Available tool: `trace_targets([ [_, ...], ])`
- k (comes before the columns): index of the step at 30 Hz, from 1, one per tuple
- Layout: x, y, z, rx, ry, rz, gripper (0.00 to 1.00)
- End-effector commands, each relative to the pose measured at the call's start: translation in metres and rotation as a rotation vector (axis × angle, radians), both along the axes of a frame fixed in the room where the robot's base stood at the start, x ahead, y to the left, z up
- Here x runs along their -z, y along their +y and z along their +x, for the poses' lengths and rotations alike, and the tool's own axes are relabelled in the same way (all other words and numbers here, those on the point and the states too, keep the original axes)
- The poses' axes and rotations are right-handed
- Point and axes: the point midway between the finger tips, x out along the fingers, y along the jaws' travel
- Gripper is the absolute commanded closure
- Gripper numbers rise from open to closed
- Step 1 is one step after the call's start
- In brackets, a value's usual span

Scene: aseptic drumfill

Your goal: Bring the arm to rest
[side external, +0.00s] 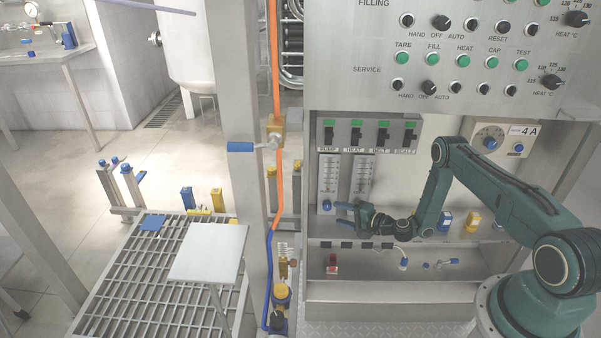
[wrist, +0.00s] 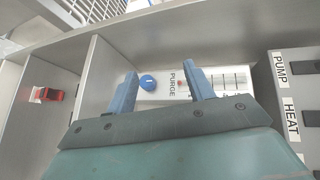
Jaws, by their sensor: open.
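My gripper (side external: 345,213) is in the side external view, in front of the lower left of the cabinet recess, below the two flow gauges. Its two blue fingers are apart with nothing between them. In the wrist view my gripper (wrist: 162,84) points toward a blue knob (wrist: 148,82) beside the PURGE label. The fingertips appear on either side of that knob; whether they touch it I cannot tell. My green arm reaches in from the right, with its elbow raised.
The control panel (side external: 450,85) overhangs the recess. Labelled switches (side external: 370,133) stand above the gauges (side external: 360,178). An orange hose (side external: 276,70) and valve handle (side external: 241,147) are left. A white plate (side external: 208,252) stands over the grating.

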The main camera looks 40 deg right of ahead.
Motion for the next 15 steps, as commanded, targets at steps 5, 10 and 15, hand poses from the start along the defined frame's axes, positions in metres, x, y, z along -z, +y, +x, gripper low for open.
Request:
trace_targets([
  [5,-0.036,0.036,0.009,-0.135,0.065,0.020,0.47],
  [10,-0.065,0.070,0.006,-0.249,0.147,0.037,0.47],
  [15,-0.094,0.101,-0.003,-0.351,0.232,0.038,0.47],
])
